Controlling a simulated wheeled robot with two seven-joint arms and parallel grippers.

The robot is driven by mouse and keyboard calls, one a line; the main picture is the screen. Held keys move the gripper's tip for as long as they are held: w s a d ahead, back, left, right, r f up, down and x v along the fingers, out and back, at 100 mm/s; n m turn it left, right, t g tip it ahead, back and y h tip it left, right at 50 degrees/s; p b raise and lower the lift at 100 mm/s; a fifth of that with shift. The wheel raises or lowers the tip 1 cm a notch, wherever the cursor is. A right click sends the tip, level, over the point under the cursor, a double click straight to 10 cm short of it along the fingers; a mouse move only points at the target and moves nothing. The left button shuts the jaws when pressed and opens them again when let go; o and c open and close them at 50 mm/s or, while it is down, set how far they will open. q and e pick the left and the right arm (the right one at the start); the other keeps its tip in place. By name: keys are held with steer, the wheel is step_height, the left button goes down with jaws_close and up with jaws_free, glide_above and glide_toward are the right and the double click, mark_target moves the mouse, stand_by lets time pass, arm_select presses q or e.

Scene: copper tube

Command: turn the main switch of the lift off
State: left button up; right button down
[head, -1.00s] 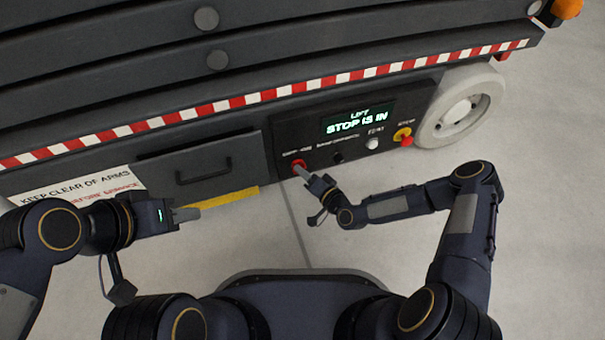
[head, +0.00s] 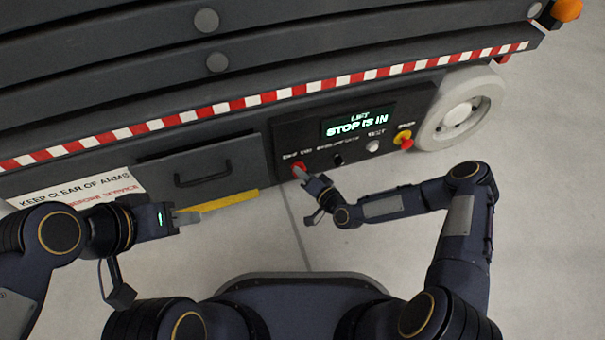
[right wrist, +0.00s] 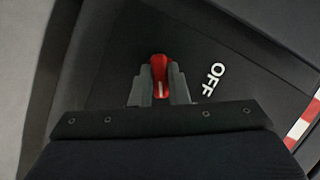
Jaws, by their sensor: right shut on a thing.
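The main switch (head: 299,166) is a red knob at the left end of the lift's black control panel (head: 318,158). My right gripper (head: 302,174) is at the switch. In the right wrist view the red switch (right wrist: 159,72) sits between the two fingers of my right gripper (right wrist: 160,90), which is shut on it. A white mark shows on the knob, and the word OFF (right wrist: 214,78) is printed to its right. The panel's display (head: 357,121) reads "LIFT STOP IS IN". My left gripper (head: 188,216) is away from the panel, in front of the drawer; its finger gap is not clear.
A red stop button on a yellow base (head: 404,139), a white button (head: 373,146) and a small black knob (head: 338,159) are on the panel. A drawer with a handle (head: 203,174) is left of it, a wheel (head: 460,112) right. Floor in front is open.

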steer(key=shift+s+a+r+n+h+p, duration=0.1)
steer(key=shift+n+h+p, duration=1.25)
steer(key=shift+n+p, duration=0.65)
steer(key=shift+a+n+h+p, duration=0.1)
steer(key=shift+n+h+p, duration=1.25)
steer(key=shift+n+p, duration=0.65)
steer(key=shift+n, duration=0.3)
steer(key=c, duration=1.4)
jaws_free()
steer(key=p+v, duration=0.2)
steer(key=v, duration=0.5)
steer(key=shift+s+p, duration=0.4)
steer(key=shift+s, duration=0.05)
